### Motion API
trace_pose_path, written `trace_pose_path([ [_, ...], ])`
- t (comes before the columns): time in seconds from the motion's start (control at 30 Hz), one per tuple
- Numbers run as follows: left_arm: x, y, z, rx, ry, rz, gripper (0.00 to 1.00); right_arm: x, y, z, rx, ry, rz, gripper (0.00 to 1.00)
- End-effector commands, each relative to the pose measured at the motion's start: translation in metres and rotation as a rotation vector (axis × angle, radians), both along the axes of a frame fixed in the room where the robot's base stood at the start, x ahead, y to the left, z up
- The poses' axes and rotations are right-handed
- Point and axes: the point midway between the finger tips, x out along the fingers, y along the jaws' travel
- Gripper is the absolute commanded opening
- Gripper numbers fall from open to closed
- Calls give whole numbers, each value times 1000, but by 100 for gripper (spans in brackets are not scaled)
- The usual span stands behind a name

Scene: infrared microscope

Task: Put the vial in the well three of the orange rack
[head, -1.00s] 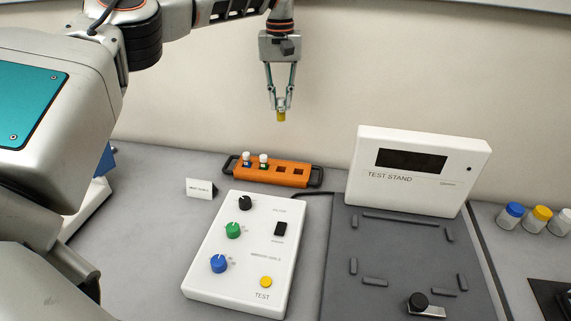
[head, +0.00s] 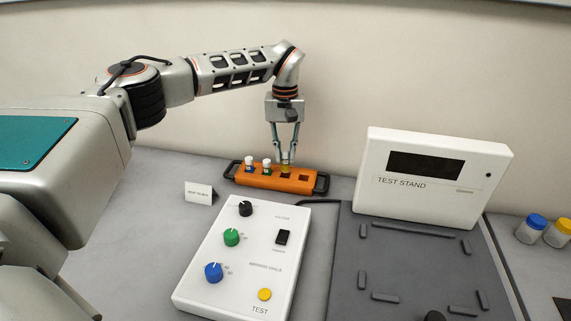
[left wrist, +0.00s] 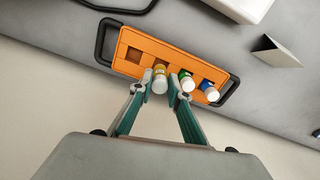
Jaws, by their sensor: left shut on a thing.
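The orange rack (head: 262,182) lies on the table near the back wall. A blue-marked vial (head: 249,164) and a green-marked vial (head: 267,166) stand in its two left wells. My left gripper (head: 286,162) points down and is shut on the yellow vial (head: 286,169), at the third well from the left. In the left wrist view, the yellow vial (left wrist: 160,78) is upright between the fingertips, beside the green-marked vial (left wrist: 187,83). I cannot tell how far it is inside the well. The end well (left wrist: 134,55) is empty. My right gripper is not in view.
A white control box (head: 245,255) with knobs stands in front of the rack. A white test stand (head: 433,180) and its dark plate (head: 400,260) are to the right. A small white sign (head: 199,193) stands left of the rack. Capped jars (head: 530,228) stand far right.

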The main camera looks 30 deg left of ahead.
Motion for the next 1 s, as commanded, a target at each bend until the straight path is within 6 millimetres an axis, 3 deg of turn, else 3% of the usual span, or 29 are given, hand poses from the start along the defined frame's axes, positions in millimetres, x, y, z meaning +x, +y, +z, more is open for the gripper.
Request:
trace_pose_path([
  [0.23,-1,0,-37,-1,6,0,0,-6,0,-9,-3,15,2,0],
  [0.6,-1,0,-40,0,2,-1,0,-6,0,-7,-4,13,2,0],
  [0.63,-1,0,-41,0,2,-1,20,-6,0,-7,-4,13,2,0],
  [0.7,0,0,-41,0,2,0,34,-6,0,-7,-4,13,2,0],
  [1.0,-1,0,-40,0,2,0,34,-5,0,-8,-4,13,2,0],
])
